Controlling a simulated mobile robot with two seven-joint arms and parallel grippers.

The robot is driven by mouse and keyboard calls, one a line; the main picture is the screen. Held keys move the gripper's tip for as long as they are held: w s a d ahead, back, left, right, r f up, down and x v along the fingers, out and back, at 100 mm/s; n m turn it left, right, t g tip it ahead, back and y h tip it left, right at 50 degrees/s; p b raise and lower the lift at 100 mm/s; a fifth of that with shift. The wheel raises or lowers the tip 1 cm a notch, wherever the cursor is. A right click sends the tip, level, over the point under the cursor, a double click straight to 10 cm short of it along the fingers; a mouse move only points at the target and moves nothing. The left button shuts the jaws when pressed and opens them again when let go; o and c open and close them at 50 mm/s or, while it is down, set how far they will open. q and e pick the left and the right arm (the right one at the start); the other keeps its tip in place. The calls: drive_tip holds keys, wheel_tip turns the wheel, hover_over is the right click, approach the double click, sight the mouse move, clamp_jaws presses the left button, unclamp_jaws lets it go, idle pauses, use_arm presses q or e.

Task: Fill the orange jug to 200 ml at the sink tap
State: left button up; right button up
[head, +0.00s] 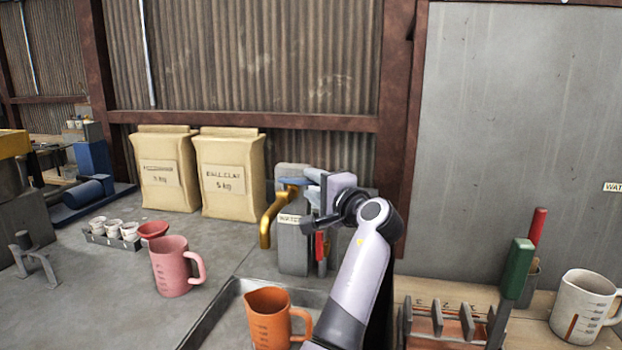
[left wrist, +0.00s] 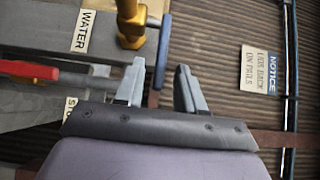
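The orange jug (head: 268,325) stands upright in the sink basin (head: 222,312), below the tap in the picture. I cannot tell the water level inside it. The gold tap (head: 266,225) rises from a grey block labelled WATER and has a blue lever (head: 293,181) on top. My left gripper (head: 312,205) is beside the tap lever. In the left wrist view its two fingers (left wrist: 160,66) are apart, with the blue lever (left wrist: 164,40) showing between the fingertips; I cannot tell if they touch it. The gold tap body (left wrist: 131,28) is beyond them. My right gripper is not in view.
A red lever (head: 320,246) is on the grey block beneath my gripper. A pink jug (head: 172,268) stands left of the sink, near a tray of small cups (head: 112,233) and two clay bags (head: 228,172). A white jug (head: 582,308) and a tool rack (head: 437,326) are at right.

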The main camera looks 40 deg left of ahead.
use_arm(q)
drive_tip(key=shift+x, duration=1.25)
clamp_jaws()
drive_tip(key=shift+w, duration=0.1)
